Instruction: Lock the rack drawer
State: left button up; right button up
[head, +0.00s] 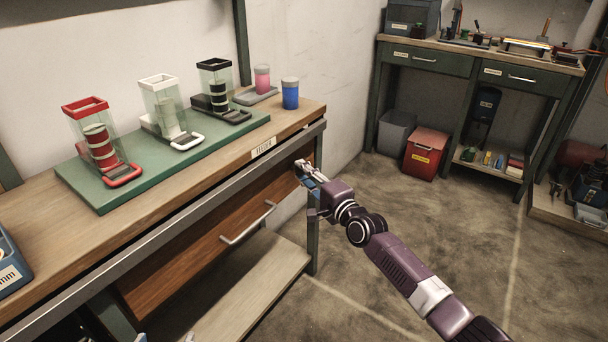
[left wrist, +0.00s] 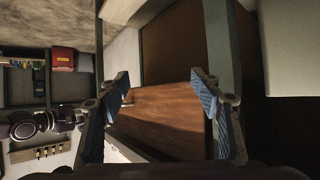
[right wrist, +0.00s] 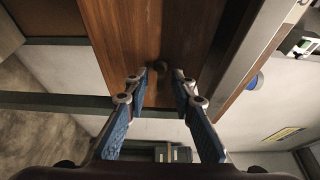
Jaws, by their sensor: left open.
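The rack drawer (head: 180,268) is a brown wooden front under the workbench, with a pale bar handle (head: 248,222). Its wood also fills the middle of the left wrist view (left wrist: 160,116) and the top of the right wrist view (right wrist: 118,38). My right gripper (head: 303,172) is at the drawer's right end. In the right wrist view its blue-padded fingers (right wrist: 160,75) are apart, pointing at a small dark round knob (right wrist: 157,67) on the wood. They partly hide it, and contact is unclear. My left gripper (left wrist: 162,82) is open and empty, facing the drawer.
On the benchtop, a green board (head: 88,182) holds red, white and black holders with stacked rolls. Pink (head: 262,78) and blue (head: 290,93) cylinders stand behind. A bench leg (head: 313,245) is below my right gripper.

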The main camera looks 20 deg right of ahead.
jog(key=shift+c, duration=0.6)
grip_shut()
